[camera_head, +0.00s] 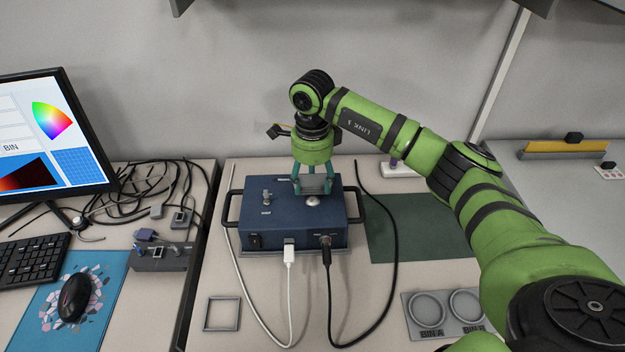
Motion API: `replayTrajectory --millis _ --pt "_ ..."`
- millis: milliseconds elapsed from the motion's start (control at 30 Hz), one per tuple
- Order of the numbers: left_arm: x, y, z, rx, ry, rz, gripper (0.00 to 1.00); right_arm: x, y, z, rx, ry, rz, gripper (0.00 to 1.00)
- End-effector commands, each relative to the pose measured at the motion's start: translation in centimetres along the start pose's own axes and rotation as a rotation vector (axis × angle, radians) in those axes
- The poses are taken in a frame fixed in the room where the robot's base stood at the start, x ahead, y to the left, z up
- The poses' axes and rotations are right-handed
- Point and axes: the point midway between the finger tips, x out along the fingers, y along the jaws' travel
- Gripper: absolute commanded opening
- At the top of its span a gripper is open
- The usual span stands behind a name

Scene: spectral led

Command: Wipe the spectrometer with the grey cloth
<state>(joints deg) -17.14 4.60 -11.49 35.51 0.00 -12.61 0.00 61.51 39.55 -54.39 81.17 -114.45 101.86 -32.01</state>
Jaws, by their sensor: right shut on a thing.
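The spectrometer (290,222) is a dark blue box with side handles, standing on the middle table. A white cable and a black cable are plugged into its front. My right gripper (313,188) points down over the right half of its top. It is shut on a small grey thing between its fingertips, which looks like the grey cloth (314,182). The cloth is partly hidden by the fingers, and I cannot tell whether it touches the top. My left gripper is not in view.
A round light fitting (312,201) and a small connector (266,197) stick up from the box top. A dark green mat (420,230) lies to the right, with a grey bin holder (447,313) in front. A monitor (50,140) and tangled cables (140,190) are at left.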

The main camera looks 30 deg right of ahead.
Motion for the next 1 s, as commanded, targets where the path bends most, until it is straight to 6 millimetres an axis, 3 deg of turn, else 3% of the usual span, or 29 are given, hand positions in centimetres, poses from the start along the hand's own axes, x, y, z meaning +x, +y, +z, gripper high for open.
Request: replayTrajectory --millis 167,533,1000 --pt "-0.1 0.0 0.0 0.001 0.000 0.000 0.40 0.0 0.1 0.0 -0.001 0.000 0.000 0.24" --pt "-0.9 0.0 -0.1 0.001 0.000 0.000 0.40 0.0 2.5 0.0 -0.002 0.001 0.000 0.24" --pt "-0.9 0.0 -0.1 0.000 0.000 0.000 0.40 0.0 2.6 0.0 0.000 0.000 0.000 0.24"
